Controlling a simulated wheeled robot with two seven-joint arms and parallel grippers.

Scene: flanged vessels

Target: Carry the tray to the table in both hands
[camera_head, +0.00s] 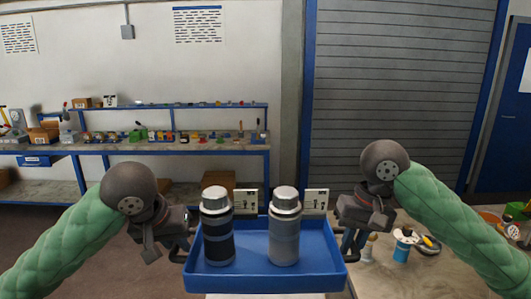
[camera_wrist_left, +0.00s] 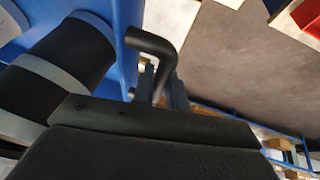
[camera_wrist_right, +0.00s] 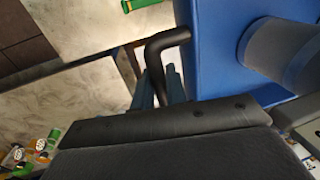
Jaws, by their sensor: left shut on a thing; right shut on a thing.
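A blue tray (camera_head: 262,282) is held level between my two grippers in the head view. Two flanged vessels with silver caps stand upright in it: a black one with grey bands (camera_head: 218,240) on the left and a grey one (camera_head: 284,235) on the right. My left gripper (camera_head: 184,245) is shut on the tray's left black handle (camera_wrist_left: 152,42). My right gripper (camera_head: 350,242) is shut on the right black handle (camera_wrist_right: 165,42). The fingertips are partly hidden behind the handles and the gripper bodies.
A table (camera_head: 385,277) with spools and small items lies at the right, beside and below my right gripper. A long workbench (camera_head: 190,145) with a shelf of small objects stands against the back wall. Cardboard boxes (camera_head: 218,180) sit beneath it. Open floor (camera_head: 60,220) shows at the left.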

